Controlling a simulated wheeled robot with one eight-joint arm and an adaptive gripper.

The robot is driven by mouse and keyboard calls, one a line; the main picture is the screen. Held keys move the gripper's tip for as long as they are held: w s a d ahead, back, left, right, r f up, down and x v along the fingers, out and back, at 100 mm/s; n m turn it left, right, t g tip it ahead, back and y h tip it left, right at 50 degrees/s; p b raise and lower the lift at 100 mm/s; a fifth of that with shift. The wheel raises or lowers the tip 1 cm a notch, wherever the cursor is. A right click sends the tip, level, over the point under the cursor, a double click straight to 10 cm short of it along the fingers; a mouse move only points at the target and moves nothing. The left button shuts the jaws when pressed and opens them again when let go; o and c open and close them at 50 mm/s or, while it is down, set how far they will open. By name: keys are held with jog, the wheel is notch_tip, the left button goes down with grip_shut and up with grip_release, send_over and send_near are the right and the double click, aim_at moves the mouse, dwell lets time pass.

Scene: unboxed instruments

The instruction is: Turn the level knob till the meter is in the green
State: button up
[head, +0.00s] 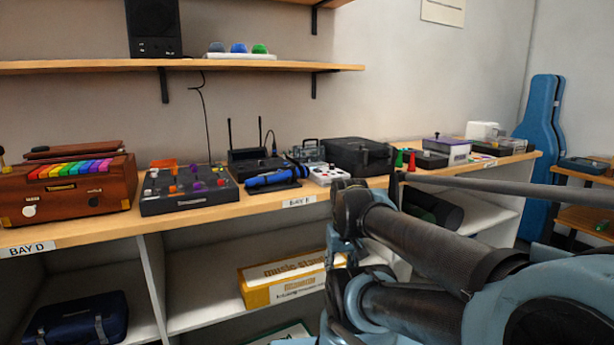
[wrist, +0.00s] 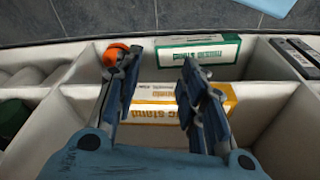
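My gripper (wrist: 158,68) is open in the wrist view, its two blue fingers apart with nothing between them. A round orange piece (wrist: 115,50) shows at the tip of the left finger; I cannot tell whether they touch. In the head view a dark box with orange and purple knobs (head: 185,188) stands on the bench. A wooden instrument with coloured keys (head: 75,180) carries a white knob (head: 29,211). I cannot make out which knob is the level knob, and no meter face is readable. My arm covers the right foreground and my fingertips are not clear there.
A dark box with antennas (head: 258,163), a blue cylinder (head: 272,179), a white box with red buttons (head: 327,174) and a black case (head: 357,156) crowd the bench. Below, a yellow music stand box (head: 284,281) lies in a shelf bay; it also shows in the wrist view (wrist: 215,105).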

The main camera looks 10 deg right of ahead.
notch_tip(320, 180, up, 38)
jog(key=n+g, duration=0.2)
jog(key=n, duration=0.7)
send_over(332, 167)
jog(key=f, duration=1.1)
jog(key=w+f, duration=0.1)
jog(key=f, duration=0.5)
jog(key=shift+f, duration=0.2)
grip_shut()
